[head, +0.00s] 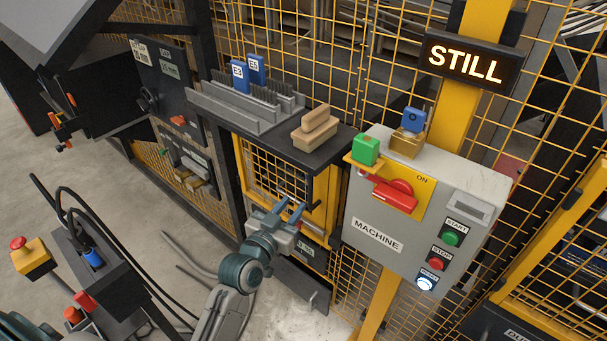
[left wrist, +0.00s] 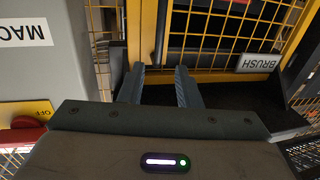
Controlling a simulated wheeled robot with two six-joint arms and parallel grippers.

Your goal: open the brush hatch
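The brush hatch (head: 270,178) is a yellow-framed mesh panel below the dark shelf, left of the machine box. It looks shut. It also shows upside down in the left wrist view (left wrist: 208,76), with a white BRUSH label (left wrist: 260,62) beside the mesh. A dark upright bar (left wrist: 161,32), which looks like its handle, stands beyond my fingers. My left gripper (head: 291,209) is open and empty in front of the hatch; its two fingers (left wrist: 159,72) point at the hatch with a gap between them. Contact with the bar cannot be made out. My right gripper is not in view.
The grey machine box (head: 375,265) with a red switch handle (head: 388,196) and buttons stands close on the right. A wooden brush (head: 315,127) lies on the shelf (head: 285,148) above. A STILL sign (head: 465,62) is lit.

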